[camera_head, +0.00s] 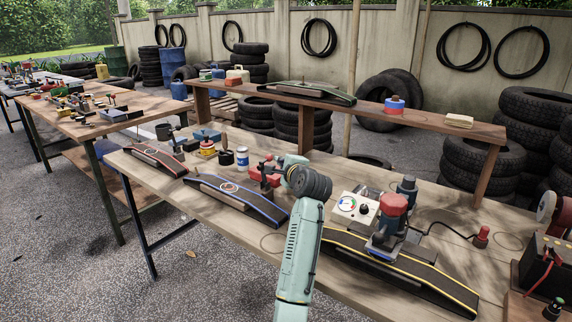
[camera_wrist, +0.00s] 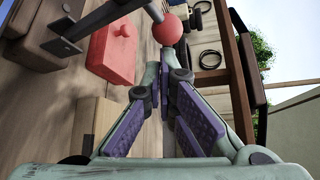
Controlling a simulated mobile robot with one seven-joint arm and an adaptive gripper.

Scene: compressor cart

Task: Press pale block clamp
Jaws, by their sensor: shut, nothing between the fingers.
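My gripper (camera_wrist: 165,75) is shut and empty in the wrist view. Its fingertips are just below a red ball knob (camera_wrist: 167,30) on a grey metal lever (camera_wrist: 150,8); I cannot tell whether they touch it. A red block (camera_wrist: 112,52) lies left of the fingers, beside dark clamp metalwork (camera_wrist: 62,45). A pale wooden block (camera_wrist: 92,118) shows at the lower left, partly hidden by my gripper. In the head view, my wrist hides much of the clamp area, where red parts (camera_head: 265,179) show just left of it. Which clamp holds the pale block is unclear there.
A blue-edged black ramp (camera_head: 235,195) lies left of my arm. A yellow-edged ramp (camera_head: 410,270) with a red-topped machine (camera_head: 392,215) is to the right. A raised shelf (camera_head: 420,118) runs behind.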

